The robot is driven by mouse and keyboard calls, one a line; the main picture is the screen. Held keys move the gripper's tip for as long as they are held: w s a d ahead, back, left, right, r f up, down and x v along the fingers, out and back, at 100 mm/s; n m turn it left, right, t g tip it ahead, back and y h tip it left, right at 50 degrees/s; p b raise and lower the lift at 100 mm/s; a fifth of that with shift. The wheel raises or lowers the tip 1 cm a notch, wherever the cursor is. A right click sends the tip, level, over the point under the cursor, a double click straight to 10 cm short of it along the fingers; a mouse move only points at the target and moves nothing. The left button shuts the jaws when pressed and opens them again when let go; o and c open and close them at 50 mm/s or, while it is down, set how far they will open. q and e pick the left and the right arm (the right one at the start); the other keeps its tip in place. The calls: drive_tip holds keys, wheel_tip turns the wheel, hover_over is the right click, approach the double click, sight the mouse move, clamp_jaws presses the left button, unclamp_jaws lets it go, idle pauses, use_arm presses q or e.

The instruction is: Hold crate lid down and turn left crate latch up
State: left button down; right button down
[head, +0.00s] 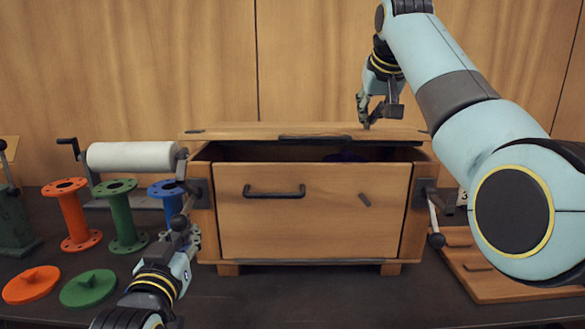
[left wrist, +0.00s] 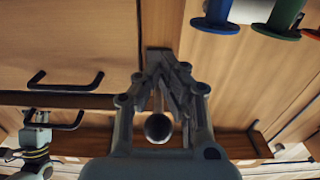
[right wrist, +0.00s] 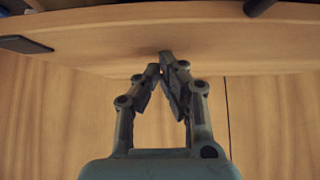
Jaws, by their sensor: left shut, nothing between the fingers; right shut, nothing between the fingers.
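The wooden crate (head: 300,235) stands in the middle. Its lid (head: 235,131) lies over the top with a dark gap under its front edge. My right gripper (head: 367,122) is shut and empty, tips down at the lid's right part; the right wrist view shows its fingertips (right wrist: 162,62) at the lid, but contact is unclear. The left latch bracket (head: 198,193) is on the crate's left side. My left gripper (head: 180,224) is shut in front of it and partly hides the lever. In the left wrist view a round knob (left wrist: 158,127) shows between the finger linkages, not gripped.
The right latch lever (head: 437,239) hangs down on the crate's right side. A white roll (head: 132,156) and orange (head: 73,215), green (head: 123,215) and blue (head: 168,200) flanged pipes stand left. A wooden board (head: 495,285) lies right.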

sight(176, 230)
drive_tip(key=shift+f, duration=0.3)
drive_tip(key=shift+s+f, duration=0.1)
drive_tip(key=shift+f, duration=1.35)
use_arm(q)
drive_tip(key=shift+w+r, duration=0.15)
drive_tip(key=shift+r, duration=1.35)
drive_tip(key=shift+w+r, duration=0.1)
drive_tip(key=shift+r, duration=1.35)
drive_tip(key=shift+s+f, duration=0.4)
drive_tip(key=shift+s, duration=0.8)
drive_tip(key=shift+s+f, duration=0.35)
drive_tip(key=shift+s, duration=0.85)
drive_tip(key=shift+s+f, duration=0.4)
drive_tip(key=shift+s, duration=0.8)
drive_tip(key=shift+r, duration=0.1)
use_arm(e)
drive_tip(key=shift+r, duration=0.1)
